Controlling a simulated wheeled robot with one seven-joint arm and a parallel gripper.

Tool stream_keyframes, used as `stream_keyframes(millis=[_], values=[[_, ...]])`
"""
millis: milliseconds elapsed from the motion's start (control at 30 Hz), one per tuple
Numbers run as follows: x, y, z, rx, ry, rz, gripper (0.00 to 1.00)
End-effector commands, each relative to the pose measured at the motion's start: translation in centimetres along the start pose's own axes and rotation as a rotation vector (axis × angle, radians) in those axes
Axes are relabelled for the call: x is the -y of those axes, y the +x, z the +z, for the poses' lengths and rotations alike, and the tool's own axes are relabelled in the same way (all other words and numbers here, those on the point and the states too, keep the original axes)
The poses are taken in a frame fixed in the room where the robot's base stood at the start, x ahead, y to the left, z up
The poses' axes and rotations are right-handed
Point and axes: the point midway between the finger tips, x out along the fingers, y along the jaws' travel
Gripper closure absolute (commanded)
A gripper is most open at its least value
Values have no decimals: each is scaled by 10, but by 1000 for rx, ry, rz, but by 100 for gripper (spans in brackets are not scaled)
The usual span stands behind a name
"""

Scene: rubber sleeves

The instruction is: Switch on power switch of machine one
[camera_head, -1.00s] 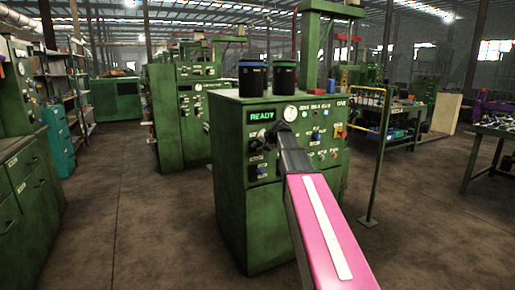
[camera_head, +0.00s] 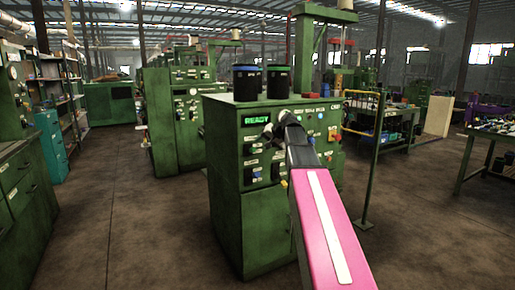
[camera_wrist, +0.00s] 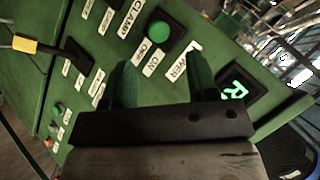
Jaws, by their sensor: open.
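Machine one appears to be the green cabinet (camera_head: 225,170) with a lit READY display (camera_head: 257,121); its name cannot be read. My gripper (camera_head: 270,131) is just right of and below this display, close to the panel. In the wrist view my gripper (camera_wrist: 162,72) is open, its two fingers spread and empty before the tilted green panel (camera_wrist: 110,70). A round green button (camera_wrist: 159,32) shows beyond the fingertips. A POWER label (camera_wrist: 194,58) lies by the right finger, with small ON and OFF labels between the fingers.
Two dark canisters (camera_head: 247,84) stand on the cabinet top. A yellow-tipped lever (camera_wrist: 24,45) sticks out at the left of the wrist view. A post (camera_head: 375,150) stands right of the cabinet. Open floor (camera_head: 120,225) lies to the left.

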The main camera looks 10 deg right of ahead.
Motion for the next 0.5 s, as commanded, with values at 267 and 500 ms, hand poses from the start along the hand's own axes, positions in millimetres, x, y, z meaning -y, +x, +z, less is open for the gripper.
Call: stream_keyframes(millis=[267, 500], values=[[-1, -20, 0, 0, 1, 0, 47], [0, -20, 0, 0, 1, 0, 47]])
